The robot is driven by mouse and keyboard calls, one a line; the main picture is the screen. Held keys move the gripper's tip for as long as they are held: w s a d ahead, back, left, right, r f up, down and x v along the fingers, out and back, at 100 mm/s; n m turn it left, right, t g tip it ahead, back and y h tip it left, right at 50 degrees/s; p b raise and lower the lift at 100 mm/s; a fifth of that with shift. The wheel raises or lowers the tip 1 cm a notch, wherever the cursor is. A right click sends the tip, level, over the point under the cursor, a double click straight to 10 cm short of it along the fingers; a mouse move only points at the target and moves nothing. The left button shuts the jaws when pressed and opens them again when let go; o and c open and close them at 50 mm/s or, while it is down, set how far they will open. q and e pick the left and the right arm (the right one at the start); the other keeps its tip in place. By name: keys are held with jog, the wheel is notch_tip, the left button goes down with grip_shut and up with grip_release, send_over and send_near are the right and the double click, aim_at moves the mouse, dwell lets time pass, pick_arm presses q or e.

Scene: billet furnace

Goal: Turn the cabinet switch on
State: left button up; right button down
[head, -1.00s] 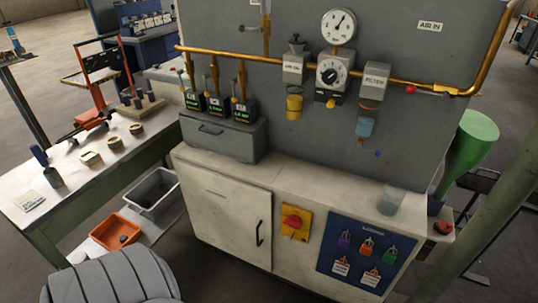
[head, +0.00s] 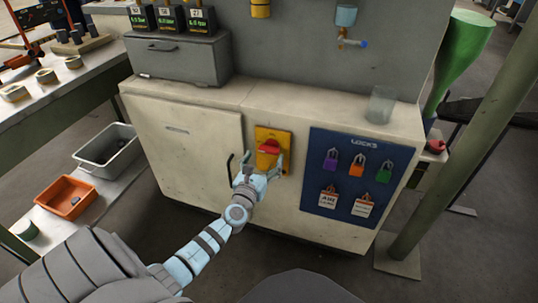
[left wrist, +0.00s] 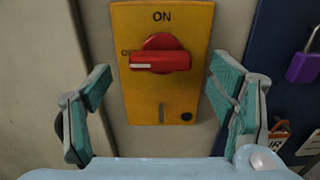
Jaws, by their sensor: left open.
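The cabinet switch is a red rotary handle (head: 269,146) on a yellow plate (head: 262,134) on the cream cabinet front. In the left wrist view the red handle (left wrist: 160,61) lies horizontal, with its white mark at the left end by the partly hidden "OFF" label. "ON" is printed above it on the yellow plate (left wrist: 160,110). My left gripper (head: 259,160) is in front of the plate. In the left wrist view my left gripper (left wrist: 163,95) is open, its green-padded fingers on either side of the plate, apart from the handle. My right gripper does not show.
A black door handle (head: 230,168) is just left of my gripper. A blue lock board (head: 318,185) with coloured padlocks and tags is to the right. A clear glass (head: 380,106) stands on the cabinet top (head: 300,103). A green post (head: 470,135) stands at the right.

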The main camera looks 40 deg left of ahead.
aim_at(268, 153)
pick_arm(q)
jog(key=b+x, duration=0.1)
jog(key=x, duration=0.3)
jog(key=shift+w+f, duration=0.15)
jog(key=shift+w, duration=0.05)
jog(key=shift+w+a, duration=0.15)
jog(key=shift+w, duration=0.05)
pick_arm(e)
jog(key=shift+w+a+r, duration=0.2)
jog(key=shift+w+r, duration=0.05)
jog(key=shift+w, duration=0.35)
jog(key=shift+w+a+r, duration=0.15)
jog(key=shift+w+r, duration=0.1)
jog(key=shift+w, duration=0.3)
pick_arm(q)
jog(key=shift+c, duration=0.4)
jog(key=c, duration=1.1)
